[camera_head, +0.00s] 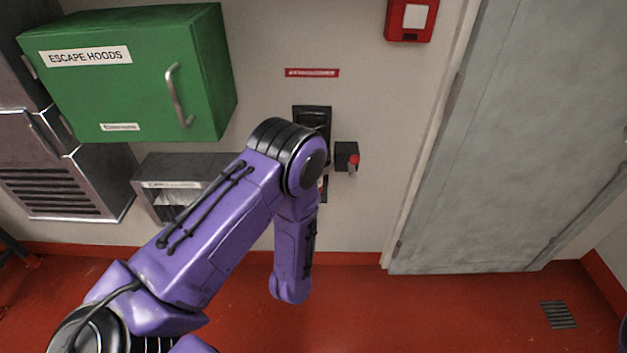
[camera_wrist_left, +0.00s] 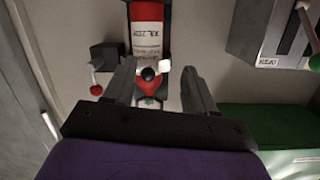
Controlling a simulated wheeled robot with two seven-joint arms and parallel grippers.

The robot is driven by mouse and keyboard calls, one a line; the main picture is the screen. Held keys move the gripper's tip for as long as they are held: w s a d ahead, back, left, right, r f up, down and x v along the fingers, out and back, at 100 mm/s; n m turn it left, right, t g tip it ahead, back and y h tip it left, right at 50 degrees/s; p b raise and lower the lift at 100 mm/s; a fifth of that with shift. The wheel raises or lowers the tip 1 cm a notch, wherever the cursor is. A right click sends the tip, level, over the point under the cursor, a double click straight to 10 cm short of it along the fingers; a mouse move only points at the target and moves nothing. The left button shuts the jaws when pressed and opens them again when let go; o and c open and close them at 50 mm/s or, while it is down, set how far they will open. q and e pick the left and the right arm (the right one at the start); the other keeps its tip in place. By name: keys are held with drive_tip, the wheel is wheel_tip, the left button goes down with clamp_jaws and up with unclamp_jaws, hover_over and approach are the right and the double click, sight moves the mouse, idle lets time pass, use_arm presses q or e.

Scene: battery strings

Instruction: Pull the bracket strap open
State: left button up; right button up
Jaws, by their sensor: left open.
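A red fire extinguisher (camera_wrist_left: 147,35) with a white label stands in a black wall bracket. The bracket's top (camera_head: 312,116) shows in the head view, but my left arm covers most of the rest. Nothing is visibly held, and contact cannot be told. I cannot clearly make out the strap. In the head view the left gripper is hidden behind its arm. My right gripper is not in view.
A black wall box (camera_head: 346,153) with a red-knobbed lever (camera_head: 354,160) is right of the bracket. A green escape-hood cabinet (camera_head: 125,75) and grey box (camera_head: 150,165) are left. A grey door (camera_head: 500,140) is right. The red floor (camera_head: 430,310) before the wall is clear.

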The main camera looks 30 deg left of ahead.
use_arm(q)
drive_tip(key=shift+t+y, duration=0.7)
drive_tip(key=shift+t, duration=0.2)
drive_tip(key=w+a+r, duration=0.1)
drive_tip(key=w, duration=0.3)
drive_tip(key=w+a+r, duration=0.1)
drive_tip(key=w+a, duration=0.1)
drive_tip(key=w, duration=0.2)
drive_tip(key=w+a+r+p, duration=0.1)
drive_tip(key=w+r, duration=0.1)
drive_tip(key=w, duration=0.3)
drive_tip(key=shift+a, duration=0.4)
clamp_jaws()
